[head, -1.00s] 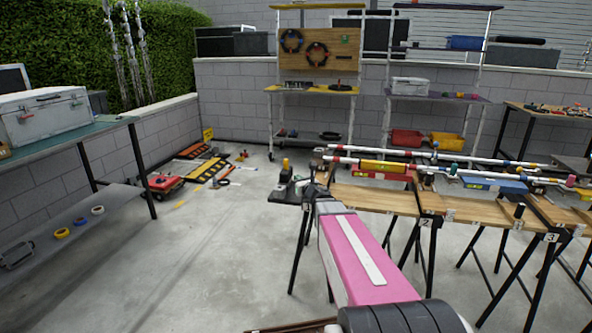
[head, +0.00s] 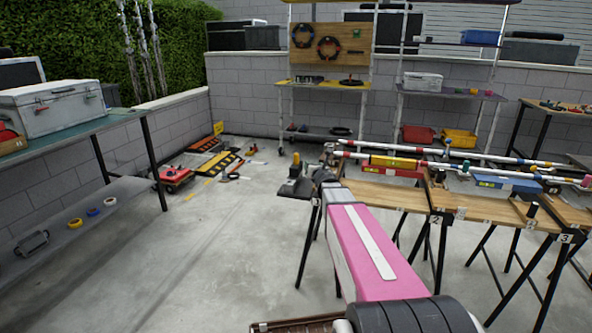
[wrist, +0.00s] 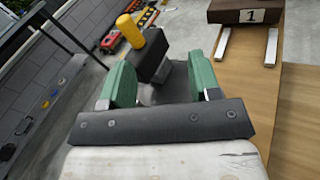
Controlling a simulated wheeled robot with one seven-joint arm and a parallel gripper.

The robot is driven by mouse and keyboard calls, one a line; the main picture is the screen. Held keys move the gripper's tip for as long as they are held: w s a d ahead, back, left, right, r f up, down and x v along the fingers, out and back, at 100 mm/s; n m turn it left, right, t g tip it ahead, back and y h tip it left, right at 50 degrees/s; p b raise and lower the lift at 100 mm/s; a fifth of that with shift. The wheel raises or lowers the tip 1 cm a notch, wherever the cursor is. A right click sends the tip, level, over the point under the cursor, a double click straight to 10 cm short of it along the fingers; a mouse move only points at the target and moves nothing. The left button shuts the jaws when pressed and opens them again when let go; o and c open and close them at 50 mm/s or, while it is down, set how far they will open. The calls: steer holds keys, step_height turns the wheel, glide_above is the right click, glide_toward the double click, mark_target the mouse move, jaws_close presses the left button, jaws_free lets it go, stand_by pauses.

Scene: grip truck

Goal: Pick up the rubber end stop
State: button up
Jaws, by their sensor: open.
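A dark block with an upright yellow cylinder on top (wrist: 152,62) appears to be the rubber end stop. In the wrist view it lies ahead of my gripper (wrist: 162,72), between the lines of the two green fingers. The fingers are open and apart, with nothing clearly held. The block's lower part is partly hidden, and I cannot tell its exact distance from the fingertips. In the head view the yellow-topped block (head: 295,172) stands at the left end of the trestle tables, just left of my gripper (head: 324,174).
A wooden trestle table (head: 385,196) with striped poles (head: 440,155) extends right. In the wrist view a brown block marked 1 (wrist: 245,11) rests on the board at upper right. A green-topped bench (head: 75,138) stands at left. Open floor (head: 200,270) lies between.

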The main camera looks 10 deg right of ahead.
steer(key=w+d+r+m+g+h, duration=0.1)
steer(key=w+d+m+g+h, duration=0.3)
steer(key=w+m, duration=0.4)
step_height(320, 180, up, 8)
steer(key=r+m+g+y, duration=0.1)
steer(key=m+g+y, duration=0.2)
steer(key=m+g, duration=0.95)
glide_above(296, 154)
steer(key=shift+w+f+n+g, duration=0.25)
steer(key=shift+w+n+g, duration=0.1)
steer(key=shift+n, duration=0.1)
step_height(296, 154, down, 11)
steer(key=shift+s+r, duration=0.1)
steer(key=shift+r, duration=0.05)
jaws_close()
